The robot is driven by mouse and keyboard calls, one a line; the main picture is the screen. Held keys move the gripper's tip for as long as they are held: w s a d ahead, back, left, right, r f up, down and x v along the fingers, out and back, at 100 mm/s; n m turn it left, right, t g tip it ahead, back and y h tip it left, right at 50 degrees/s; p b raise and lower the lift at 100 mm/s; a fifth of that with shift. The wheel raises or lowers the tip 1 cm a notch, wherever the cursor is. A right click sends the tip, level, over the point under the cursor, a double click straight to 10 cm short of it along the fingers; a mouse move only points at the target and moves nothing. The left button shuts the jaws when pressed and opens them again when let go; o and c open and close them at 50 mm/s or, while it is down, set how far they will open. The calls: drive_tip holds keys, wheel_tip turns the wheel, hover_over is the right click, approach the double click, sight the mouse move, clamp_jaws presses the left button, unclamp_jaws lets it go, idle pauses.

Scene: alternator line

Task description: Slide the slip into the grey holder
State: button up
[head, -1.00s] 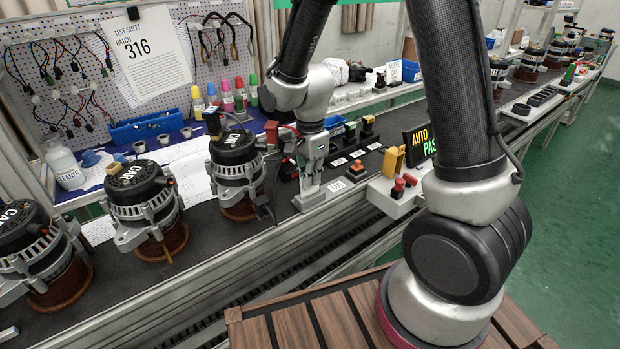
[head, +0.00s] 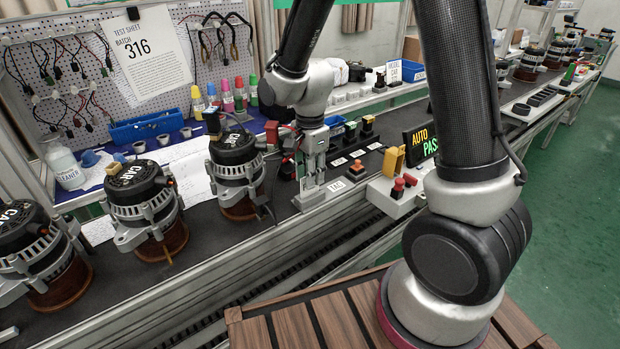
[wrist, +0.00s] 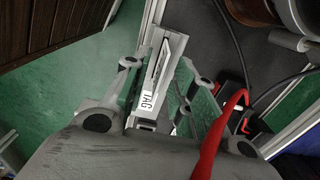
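The grey holder (head: 308,201) sits at the front edge of the dark bench top. In the wrist view the holder (wrist: 174,52) is a long pale block with a dark-edged slot. A thin white strip, seemingly the slip (wrist: 159,65), lies along that slot, seen almost edge-on. How deep it sits cannot be told. A white TAG label (wrist: 147,100) shows at the near end. My gripper (wrist: 160,64) is above the holder with its two fingers apart, one on each side of the strip. In the head view my gripper (head: 312,182) points straight down and hides much of the slip.
Alternators (head: 240,170) stand in a row to the left, one close to my gripper. A red cable (wrist: 218,130) crosses the wrist view. A control box with red buttons (head: 397,190) and an AUTO PASS display (head: 420,145) stand to the right.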

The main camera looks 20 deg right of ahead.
wheel_tip(320, 180, up, 10)
drive_tip(key=s+d+r+n+t, duration=0.2)
drive_tip(key=s+d+r+n, duration=0.4)
drive_tip(key=s, duration=0.3)
drive_tip(key=s+d+r+n+t, duration=0.2)
drive_tip(key=s+d+r+n, duration=0.3)
drive_tip(key=s+d+n, duration=0.3)
drive_tip(key=shift+s+d+r, duration=0.4)
drive_tip(key=shift+s+d, duration=0.05)
drive_tip(key=shift+s, duration=0.55)
